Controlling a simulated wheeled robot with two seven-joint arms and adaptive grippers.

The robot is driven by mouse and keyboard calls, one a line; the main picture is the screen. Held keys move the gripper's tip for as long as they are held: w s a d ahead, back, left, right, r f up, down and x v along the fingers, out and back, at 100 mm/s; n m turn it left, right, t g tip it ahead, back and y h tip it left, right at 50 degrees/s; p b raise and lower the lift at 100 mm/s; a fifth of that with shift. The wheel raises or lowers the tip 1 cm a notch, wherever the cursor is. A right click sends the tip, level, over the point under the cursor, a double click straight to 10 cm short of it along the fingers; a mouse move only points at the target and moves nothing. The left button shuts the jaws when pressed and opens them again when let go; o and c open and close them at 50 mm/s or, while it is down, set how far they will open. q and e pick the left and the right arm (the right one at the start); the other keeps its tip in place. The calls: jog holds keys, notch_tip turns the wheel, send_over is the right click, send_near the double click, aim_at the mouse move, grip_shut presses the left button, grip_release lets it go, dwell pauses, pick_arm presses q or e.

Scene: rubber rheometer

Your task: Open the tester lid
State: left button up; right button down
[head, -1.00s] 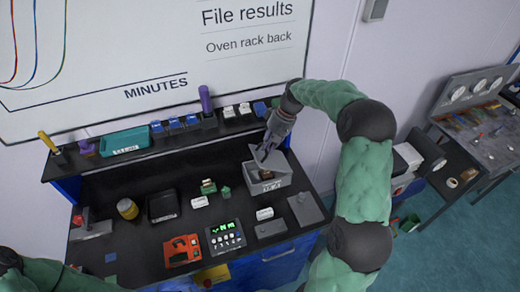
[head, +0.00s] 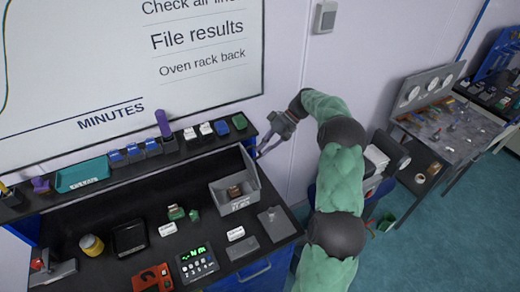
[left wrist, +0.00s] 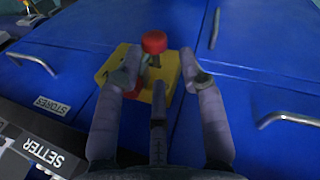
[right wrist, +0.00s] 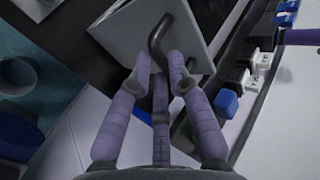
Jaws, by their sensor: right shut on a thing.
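The tester is a grey open-topped box (head: 232,204) on the right part of the black bench, with a small brown thing inside. Its grey lid (head: 249,169) stands up at the box's right side, raised from the opening. My right gripper (head: 262,152) is at the lid's upper outer side. In the right wrist view my right gripper (right wrist: 161,66) is shut on the dark bent handle (right wrist: 157,38) of the pale lid panel (right wrist: 120,30). My left gripper (left wrist: 158,80) is open and empty, its fingers spread in front of a yellow box with a red button (left wrist: 154,42).
A grey plate (head: 277,224) lies right of the tester. A keypad (head: 196,262), an orange device (head: 152,279) and small white blocks stand in front and left. A shelf with a teal tray (head: 82,173) and colored blocks runs behind. Blue cabinet doors (left wrist: 255,80) face my left gripper.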

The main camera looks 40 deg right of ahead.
jog(key=shift+s+d+f, duration=0.15)
jog(key=shift+s+f, duration=0.1)
jog(key=shift+f, duration=0.6)
jog(key=c, duration=1.1)
grip_release()
jog(key=shift+c, duration=0.2)
jog(key=v, duration=1.2)
jog(key=shift+w+r, duration=0.15)
jog(key=shift+w, duration=0.15)
jog(key=shift+d, duration=0.1)
